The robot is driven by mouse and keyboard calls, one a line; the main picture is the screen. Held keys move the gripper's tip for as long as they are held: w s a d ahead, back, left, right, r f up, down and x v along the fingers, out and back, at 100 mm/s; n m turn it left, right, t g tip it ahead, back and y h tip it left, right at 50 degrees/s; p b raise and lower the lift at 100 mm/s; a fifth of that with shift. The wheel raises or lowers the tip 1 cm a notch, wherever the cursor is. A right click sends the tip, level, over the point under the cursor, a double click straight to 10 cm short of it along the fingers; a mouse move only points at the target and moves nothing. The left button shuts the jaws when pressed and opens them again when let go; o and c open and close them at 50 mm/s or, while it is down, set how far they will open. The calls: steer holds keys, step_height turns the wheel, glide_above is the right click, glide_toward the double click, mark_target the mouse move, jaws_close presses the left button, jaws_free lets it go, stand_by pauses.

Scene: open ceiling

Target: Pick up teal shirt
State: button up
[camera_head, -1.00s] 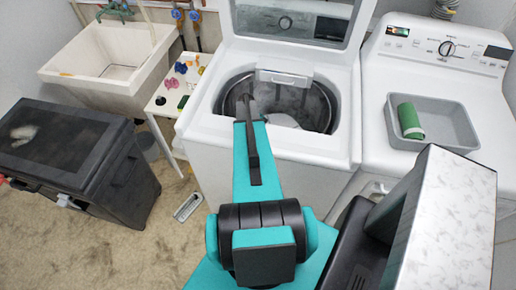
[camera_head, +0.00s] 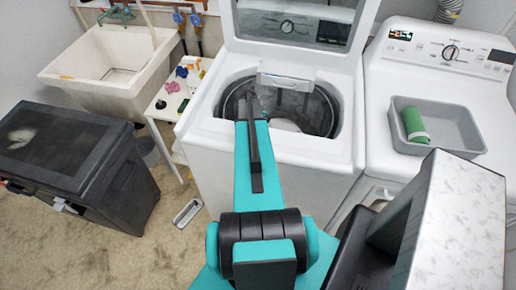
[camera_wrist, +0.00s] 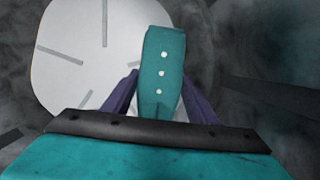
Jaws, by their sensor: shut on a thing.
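The teal shirt (camera_wrist: 164,58) shows in the wrist view as a narrow folded teal piece with three white buttons. My gripper (camera_wrist: 160,88) has its purple fingers on either side of the shirt and is shut on it. The shirt stands out beyond the fingers, over the washer's pale central agitator and dark drum wall. In the head view my teal and black arm reaches into the open top-loading washer (camera_head: 200,135). There the arm hides the gripper and most or all of the shirt.
The washer's lid (camera_head: 290,25) stands open behind the drum. A dryer (camera_head: 385,80) on the right carries a grey tray (camera_head: 460,125) with a green roll (camera_head: 414,124). At left are a utility sink (camera_head: 75,50), a small white table (camera_head: 165,110) and a black bin (camera_head: 60,150).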

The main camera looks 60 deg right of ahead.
steer(key=s+d+b, duration=0.2)
steer(key=s+d, duration=0.1)
steer(key=d, duration=0.1)
steer(key=s+d+b, duration=0.2)
steer(key=d, duration=0.2)
steer(key=s+d+b, duration=0.1)
steer(key=s+d, duration=0.2)
steer(key=d, duration=0.2)
steer(key=shift+s+f+b, duration=0.2)
steer(key=shift+s+b, duration=0.15)
steer(key=shift+b, duration=0.05)
steer(key=shift+s+d+r, duration=0.15)
steer(key=shift+s+d, duration=0.4)
steer(key=shift+d, duration=0.15)
